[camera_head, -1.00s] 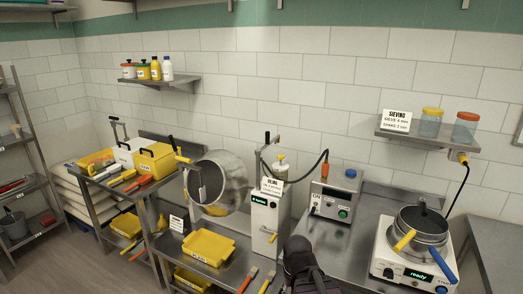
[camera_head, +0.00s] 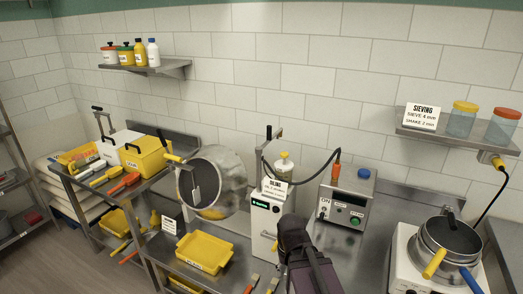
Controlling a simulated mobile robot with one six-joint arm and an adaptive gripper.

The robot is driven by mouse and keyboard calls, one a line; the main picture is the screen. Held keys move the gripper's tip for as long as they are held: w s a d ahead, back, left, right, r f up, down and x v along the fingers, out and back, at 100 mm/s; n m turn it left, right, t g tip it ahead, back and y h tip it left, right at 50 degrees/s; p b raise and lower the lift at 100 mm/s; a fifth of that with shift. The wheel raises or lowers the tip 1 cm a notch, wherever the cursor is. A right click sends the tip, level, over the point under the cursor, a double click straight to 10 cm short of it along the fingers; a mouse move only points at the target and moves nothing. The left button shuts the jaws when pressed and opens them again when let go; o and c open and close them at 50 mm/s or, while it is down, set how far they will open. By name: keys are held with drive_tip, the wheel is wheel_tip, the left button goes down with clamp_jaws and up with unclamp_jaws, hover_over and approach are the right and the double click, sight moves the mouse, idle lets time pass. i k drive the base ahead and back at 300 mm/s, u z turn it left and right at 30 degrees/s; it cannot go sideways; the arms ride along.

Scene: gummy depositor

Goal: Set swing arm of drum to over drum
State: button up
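The metal drum (camera_head: 225,178) is tilted, with its open mouth facing left. A dark bar with a paddle (camera_head: 195,190) shows at its mouth, and a yellow-ended lever (camera_head: 172,158) is at its upper left. To its right, the white machine (camera_head: 264,222) with a green display carries a thin upright post with a short black-ended arm (camera_head: 274,133) at its top. I cannot tell for sure which of these is the swing arm. My gripper (camera_head: 291,228) is dark, in front of the white machine's right side and apart from the drum. Its fingers are not clear.
A control box (camera_head: 345,200) with a green button and a hose (camera_head: 310,172) stand right of the white machine. A sieving machine (camera_head: 440,250) is at far right. A wall shelf (camera_head: 455,140) juts out at right.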

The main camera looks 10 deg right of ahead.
sight(258, 149)
drive_tip(key=u, duration=0.05)
drive_tip(key=k, duration=1.35)
drive_tip(key=u, duration=0.35)
drive_tip(key=i, duration=1.85)
drive_tip(key=z, duration=0.45)
drive_tip(key=i, duration=0.5)
drive_tip(key=z, duration=0.35)
